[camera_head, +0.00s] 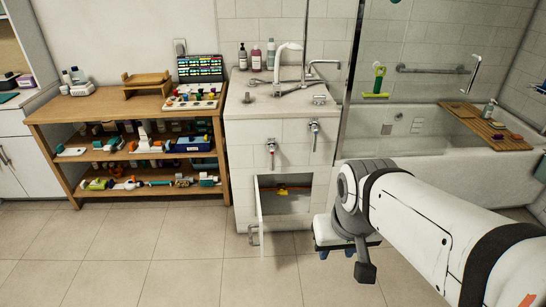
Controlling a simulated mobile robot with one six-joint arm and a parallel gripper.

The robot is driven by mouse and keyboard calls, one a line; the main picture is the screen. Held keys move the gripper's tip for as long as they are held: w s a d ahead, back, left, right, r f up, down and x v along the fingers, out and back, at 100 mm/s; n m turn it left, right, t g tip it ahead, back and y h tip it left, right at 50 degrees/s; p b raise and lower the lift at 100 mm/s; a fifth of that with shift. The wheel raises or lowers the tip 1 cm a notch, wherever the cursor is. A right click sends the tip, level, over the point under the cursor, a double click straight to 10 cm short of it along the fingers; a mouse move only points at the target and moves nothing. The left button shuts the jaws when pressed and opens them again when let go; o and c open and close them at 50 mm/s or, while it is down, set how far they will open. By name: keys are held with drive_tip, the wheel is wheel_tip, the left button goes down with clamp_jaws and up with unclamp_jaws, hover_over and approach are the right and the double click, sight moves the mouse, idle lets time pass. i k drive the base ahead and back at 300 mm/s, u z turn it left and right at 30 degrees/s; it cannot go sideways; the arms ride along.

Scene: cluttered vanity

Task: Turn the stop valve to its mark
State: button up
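A small red and yellow fitting (283,191), which looks like the stop valve, sits inside the low opening of the white tiled vanity (240,160). Its handle angle and any mark are too small to make out. A door panel (262,212) stands open at the left of this opening. Two metal lever fittings, one on the left with red on it (271,150) and one on the right (314,132), are on the vanity front above. My gripper (336,254) points down in front of the vanity, right of the opening and apart from it.
A wooden shelf unit (130,107) crowded with small items stands left of the vanity. A bathtub (440,150) with a wooden tray (486,125) is at the right behind a glass panel. Bottles and taps stand on the vanity top. The tiled floor in front is clear.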

sight(281, 192)
drive_tip(key=u, duration=0.05)
drive_tip(key=i, duration=1)
drive_tip(key=z, duration=0.05)
